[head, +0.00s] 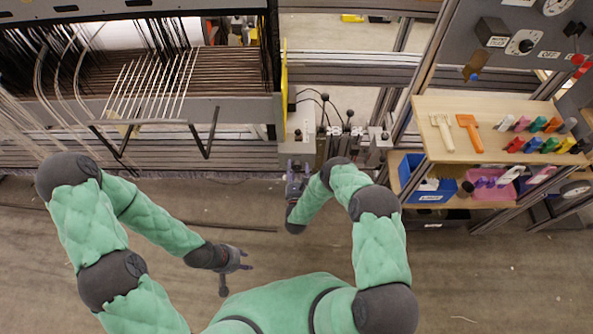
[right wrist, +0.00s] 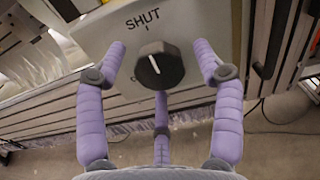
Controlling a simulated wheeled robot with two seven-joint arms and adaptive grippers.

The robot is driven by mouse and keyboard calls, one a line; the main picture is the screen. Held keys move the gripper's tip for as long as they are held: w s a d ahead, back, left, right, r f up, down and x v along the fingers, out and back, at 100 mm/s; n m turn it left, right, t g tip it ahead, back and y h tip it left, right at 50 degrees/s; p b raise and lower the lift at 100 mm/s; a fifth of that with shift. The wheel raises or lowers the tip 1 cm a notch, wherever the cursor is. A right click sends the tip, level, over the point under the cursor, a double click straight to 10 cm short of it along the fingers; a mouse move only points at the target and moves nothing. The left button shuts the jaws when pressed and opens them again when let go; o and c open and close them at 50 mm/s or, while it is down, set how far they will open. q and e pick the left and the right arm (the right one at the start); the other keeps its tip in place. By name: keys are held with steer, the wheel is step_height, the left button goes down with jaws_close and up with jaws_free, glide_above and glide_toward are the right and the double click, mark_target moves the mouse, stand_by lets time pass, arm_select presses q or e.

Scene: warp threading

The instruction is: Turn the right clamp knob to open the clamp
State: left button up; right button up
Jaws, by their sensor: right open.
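The right clamp knob (right wrist: 158,66) is a round black knob with a white pointer line, on a light grey panel (right wrist: 195,22) in the right wrist view. The word SHUT stands above it with a tick mark. The pointer line looks nearly upright, close to that mark. My right gripper (right wrist: 160,62) is open, with purple padded fingers on both sides of the knob and a third below, none clearly touching it. In the head view my right gripper (head: 297,175) is at the grey box, and the knob is hidden. My left gripper (head: 236,265) hangs empty over the floor, fingers spread.
The loom (head: 215,108) with its threads fills the upper left. The floor (head: 480,270) at the lower right is clear.

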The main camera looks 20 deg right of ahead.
steer(key=shift+w, duration=0.1)
steer(key=c, duration=1.1)
steer(key=shift+c, duration=0.2)
steer(key=shift+n, duration=0.4)
steer(key=n+b, duration=0.1)
steer(key=n, duration=0.3)
steer(key=shift+n, duration=0.4)
steer(key=n, duration=0.4)
steer(key=shift+n, duration=0.3)
steer(key=n, duration=0.5)
steer(key=shift+d+b, duration=0.1)
steer(key=shift+b, duration=0.2)
steer(key=n, duration=0.5)
steer(key=shift+n, duration=0.4)
